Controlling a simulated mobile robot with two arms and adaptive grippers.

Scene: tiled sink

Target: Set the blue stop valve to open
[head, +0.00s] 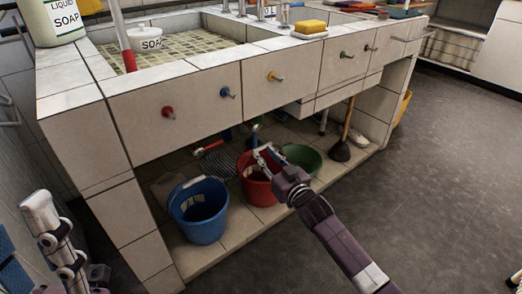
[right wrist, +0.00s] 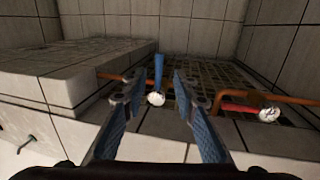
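The blue stop valve shows in the right wrist view as a straight blue lever (right wrist: 158,72) with a pale round hub (right wrist: 156,98). The lever stands across the copper pipe (right wrist: 112,76), roughly square to it. In the head view it is small and partly hidden under the sink, behind my right gripper (head: 264,153). My right gripper reaches under the counter above the red bucket. In the right wrist view its two fingers (right wrist: 160,85) are apart and empty, with the lever beyond and between them, seemingly not touched.
A red lever (right wrist: 238,108) lies along its pipe beside the blue one. A blue bucket (head: 203,222), red bucket (head: 257,188) and green bowl (head: 303,158) stand below. A plunger (head: 342,148) stands right of them. Coloured knobs line the counter front. The floor right is clear.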

